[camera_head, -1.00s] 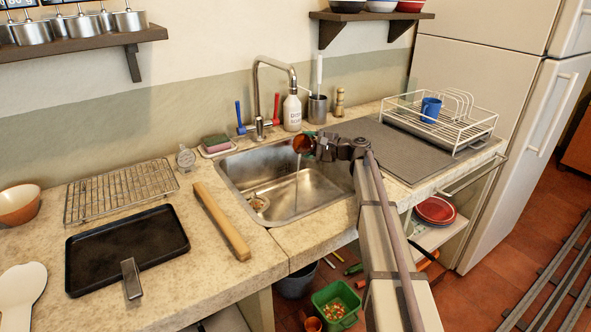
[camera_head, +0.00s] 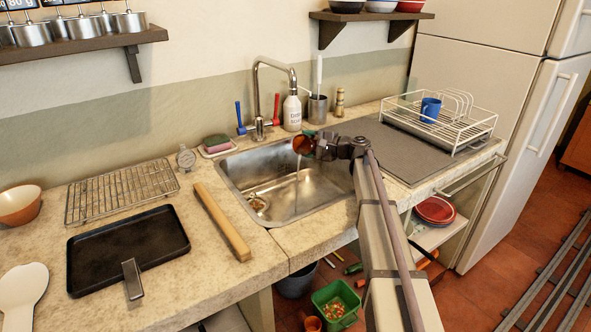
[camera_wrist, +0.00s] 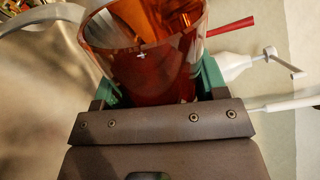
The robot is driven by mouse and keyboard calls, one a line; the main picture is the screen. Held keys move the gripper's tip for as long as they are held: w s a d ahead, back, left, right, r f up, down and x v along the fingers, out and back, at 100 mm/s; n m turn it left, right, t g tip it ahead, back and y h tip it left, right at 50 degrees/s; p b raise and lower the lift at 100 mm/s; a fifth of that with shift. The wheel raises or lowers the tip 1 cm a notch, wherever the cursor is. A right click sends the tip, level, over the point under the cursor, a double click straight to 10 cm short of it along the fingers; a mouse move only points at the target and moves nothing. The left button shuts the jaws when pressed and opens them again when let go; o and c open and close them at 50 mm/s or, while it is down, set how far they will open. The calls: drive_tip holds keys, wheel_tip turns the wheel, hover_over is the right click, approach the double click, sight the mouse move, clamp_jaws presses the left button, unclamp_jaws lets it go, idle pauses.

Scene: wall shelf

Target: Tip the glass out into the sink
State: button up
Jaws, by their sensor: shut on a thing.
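An amber glass (camera_head: 303,144) is held over the sink (camera_head: 226,178), tipped on its side with its mouth to the left. A thin stream falls from its mouth into the basin in the head view. My gripper (camera_head: 316,145) is shut on the glass. In the wrist view the glass (camera_wrist: 145,55) sits between the green finger pads of my gripper (camera_wrist: 155,85), its clear rim and amber wall showing. How much liquid is inside cannot be told.
The tap (camera_head: 257,95) rises behind the sink.

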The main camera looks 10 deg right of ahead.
sight(313, 140)
drive_tip(key=shift+r+n, duration=0.3)
drive_tip(key=shift+n, duration=0.1)
idle(0.6)
drive_tip(key=shift+s+a+r+n+p, duration=0.45)
drive_tip(key=shift+s+a+n+p, duration=0.1)
drive_tip(key=shift+s+n+p, duration=0.2)
idle(1.2)
drive_tip(key=shift+s+a+r+n+t+p, duration=0.15)
drive_tip(key=shift+r+n+p, duration=0.15)
drive_tip(key=shift+n, duration=0.2)
drive_tip(key=shift+a+r+n+t+p, duration=0.15)
drive_tip(key=shift+r+n+p, duration=0.15)
drive_tip(key=shift+n, duration=0.15)
idle(1.4)
